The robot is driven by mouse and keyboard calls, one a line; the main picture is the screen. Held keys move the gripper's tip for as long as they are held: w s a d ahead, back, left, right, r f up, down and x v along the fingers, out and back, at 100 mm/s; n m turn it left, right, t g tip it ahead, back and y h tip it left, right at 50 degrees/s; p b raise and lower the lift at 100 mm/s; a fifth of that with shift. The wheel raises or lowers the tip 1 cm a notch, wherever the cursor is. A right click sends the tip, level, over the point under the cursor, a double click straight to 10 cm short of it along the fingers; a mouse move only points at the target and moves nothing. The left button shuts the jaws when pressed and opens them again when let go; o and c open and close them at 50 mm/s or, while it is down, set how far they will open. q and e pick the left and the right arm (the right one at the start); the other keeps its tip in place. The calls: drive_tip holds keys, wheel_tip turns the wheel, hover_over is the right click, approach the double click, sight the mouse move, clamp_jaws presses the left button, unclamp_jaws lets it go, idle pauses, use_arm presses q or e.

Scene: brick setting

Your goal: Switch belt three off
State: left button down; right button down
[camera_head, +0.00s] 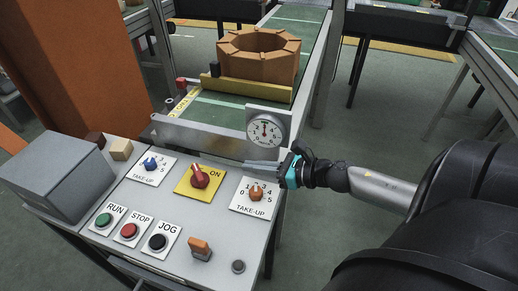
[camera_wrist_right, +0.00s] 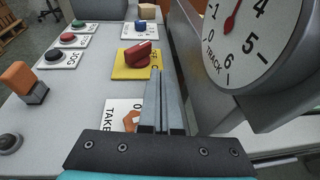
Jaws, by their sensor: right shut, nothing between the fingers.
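A red rotary switch (camera_head: 200,177) sits on a yellow plate (camera_head: 183,186) in the middle of the grey panel. The switch also shows in the right wrist view (camera_wrist_right: 138,53), just ahead of my fingertips. My right gripper (camera_head: 248,165) comes in from the right, shut and empty, with its fingers pointing left towards the switch. In the head view its fingertips are to the right of the switch, apart from it. My left gripper is not in view.
A blue take-up knob (camera_head: 150,163) is left of the switch and an orange one (camera_head: 256,194) right, below my gripper. Green (camera_head: 103,220), red (camera_head: 128,230) and black (camera_head: 157,241) buttons line the front. A dial gauge (camera_head: 265,130) stands close behind my fingers.

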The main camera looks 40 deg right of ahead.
drive_tip(key=shift+s+d+r, duration=0.25)
drive_tip(key=shift+s+d, duration=0.1)
drive_tip(key=shift+s, duration=0.25)
idle(0.3)
